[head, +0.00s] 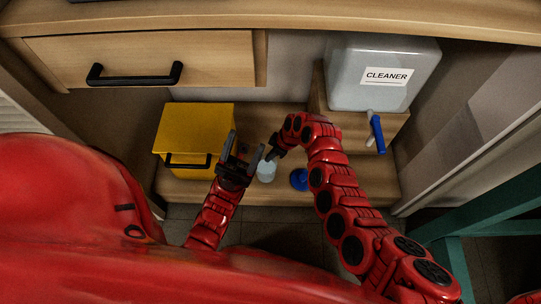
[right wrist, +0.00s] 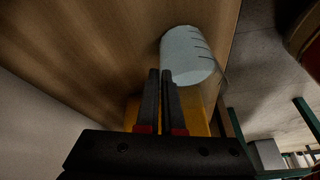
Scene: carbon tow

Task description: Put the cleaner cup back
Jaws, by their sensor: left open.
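The pale cup (head: 266,171) is low in the cabinet, between my grippers in the head view. The right wrist view shows it as a pale cylinder with dark measuring marks (right wrist: 190,57), just beyond the fingertips. My left gripper (head: 243,156) is open beside the cup's left side, with nothing seen between its fingers. My right gripper (head: 273,156) is close above the cup. Its fingers (right wrist: 160,73) are nearly together with nothing visible between them; whether they touch the cup is unclear. A white container labelled CLEANER (head: 350,85) with a blue-handled tap (head: 376,132) stands at right.
A yellow box (head: 197,128) with a black handle stands left of my left gripper. A small blue object (head: 299,179) is right of the cup. A wooden drawer (head: 140,58) and countertop overhang the cabinet. A teal frame (head: 480,215) is at the lower right.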

